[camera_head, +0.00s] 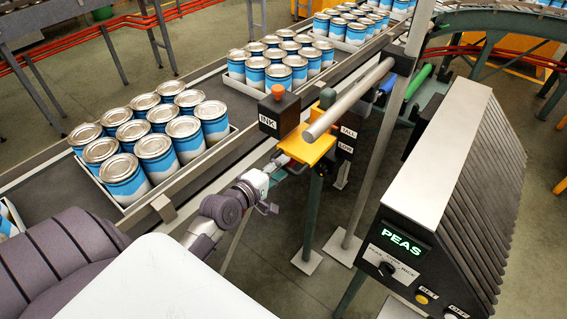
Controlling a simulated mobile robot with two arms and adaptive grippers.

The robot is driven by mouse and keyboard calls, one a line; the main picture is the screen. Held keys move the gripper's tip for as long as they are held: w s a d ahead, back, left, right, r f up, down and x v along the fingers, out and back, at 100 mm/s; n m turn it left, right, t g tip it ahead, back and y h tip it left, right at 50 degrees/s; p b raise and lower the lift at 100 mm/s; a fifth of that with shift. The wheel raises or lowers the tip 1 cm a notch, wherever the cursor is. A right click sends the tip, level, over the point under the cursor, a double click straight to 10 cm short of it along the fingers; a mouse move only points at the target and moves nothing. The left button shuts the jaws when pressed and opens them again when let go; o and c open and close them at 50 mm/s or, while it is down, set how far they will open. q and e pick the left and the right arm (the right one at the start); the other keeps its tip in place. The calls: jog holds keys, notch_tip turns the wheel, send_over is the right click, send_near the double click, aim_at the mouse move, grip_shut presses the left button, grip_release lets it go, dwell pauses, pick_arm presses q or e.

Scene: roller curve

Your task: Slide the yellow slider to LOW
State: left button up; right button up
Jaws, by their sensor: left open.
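The yellow slider (308,149) sits on a green post beside the conveyor, near the centre of the camera_head view. A black plate to its right carries a TALL label (348,132) and a LOW label (344,148). The slider's exact setting against these labels is hard to tell. My left gripper (281,168) is open, just left of and below the slider's near edge. Its fingers are small and partly overlap the slider's surroundings, so contact cannot be told. My right gripper is not in view.
A black INK box (279,112) with an orange knob stands just above my left gripper. A grey bar (350,100) crosses above the slider. The conveyor (50,186) carries trays of blue and white cans. A PEAS control panel (402,244) stands at the right.

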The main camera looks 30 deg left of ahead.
pick_arm(q)
jog(key=shift+x, duration=0.8)
grip_shut()
jog(key=shift+f, duration=0.1)
